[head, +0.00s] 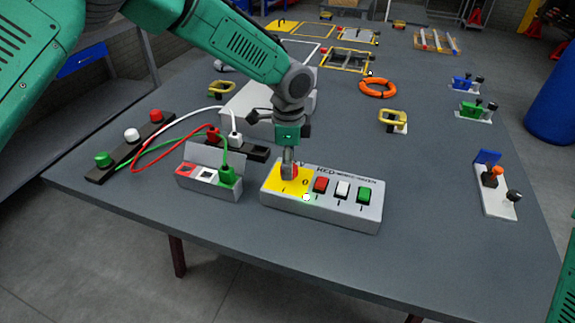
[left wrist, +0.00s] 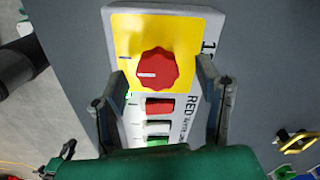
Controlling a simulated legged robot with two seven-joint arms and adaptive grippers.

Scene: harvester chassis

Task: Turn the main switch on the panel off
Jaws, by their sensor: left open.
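The switch panel (head: 330,212) is a grey box on the table, with a yellow plate (head: 280,189) at its left end. The main switch, a red rotary knob (left wrist: 157,68), sits on the yellow plate (left wrist: 185,30). In the head view the knob is partly hidden behind my left gripper (head: 289,172), which points down over it. In the left wrist view, the left gripper (left wrist: 163,66) is open, with one finger on each side of the knob and visible gaps. I cannot tell its height over the plate. My right gripper is not in view.
Red (head: 320,185), white (head: 342,189) and green (head: 364,195) rocker switches sit beside the knob. A socket box (head: 208,190) with cables stands left of the panel. A white lever plate (head: 495,200) lies at right. The table in front of the panel is clear.

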